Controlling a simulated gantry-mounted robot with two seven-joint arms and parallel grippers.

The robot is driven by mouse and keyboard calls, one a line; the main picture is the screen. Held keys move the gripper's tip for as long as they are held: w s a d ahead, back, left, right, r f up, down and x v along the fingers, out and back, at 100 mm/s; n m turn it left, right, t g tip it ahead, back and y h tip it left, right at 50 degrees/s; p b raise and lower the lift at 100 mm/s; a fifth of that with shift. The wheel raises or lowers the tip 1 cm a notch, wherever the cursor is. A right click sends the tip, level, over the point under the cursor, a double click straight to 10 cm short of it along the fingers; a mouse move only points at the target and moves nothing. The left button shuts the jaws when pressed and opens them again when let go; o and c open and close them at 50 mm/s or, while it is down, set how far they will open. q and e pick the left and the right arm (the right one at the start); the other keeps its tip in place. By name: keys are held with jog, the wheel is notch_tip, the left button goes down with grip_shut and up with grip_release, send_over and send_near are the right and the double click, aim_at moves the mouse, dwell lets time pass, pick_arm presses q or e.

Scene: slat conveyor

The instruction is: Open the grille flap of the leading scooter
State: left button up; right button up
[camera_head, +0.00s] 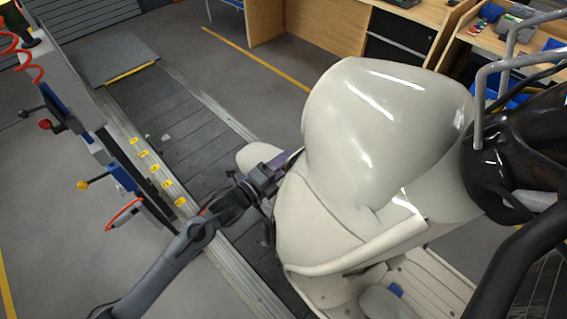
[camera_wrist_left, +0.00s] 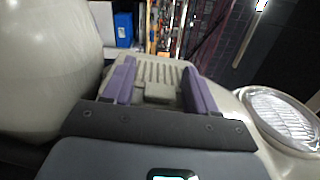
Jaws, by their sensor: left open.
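My left gripper (camera_head: 280,165) reaches in from the left, close against the scooter's front side. In the left wrist view, the two purple fingers of my left gripper (camera_wrist_left: 158,72) stand open, one on each side of the slotted cream grille flap (camera_wrist_left: 158,88). The flap looks shut. I cannot tell whether the fingers touch it. In the head view the flap is hidden. A round headlight (camera_wrist_left: 283,118) lies right of the flap. My right gripper is out of view.
The slat conveyor (camera_head: 170,125) runs under the scooter. A post with coloured knobs and a red coiled hose (camera_head: 28,50) stands left. Wooden benches (camera_head: 405,40) stand at the back. Grey floor (camera_head: 225,75) lies clear behind the conveyor.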

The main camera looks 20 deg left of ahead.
pick_arm(q)
grip_shut()
dwell(0.3)
jog(key=shift+a, duration=0.1)
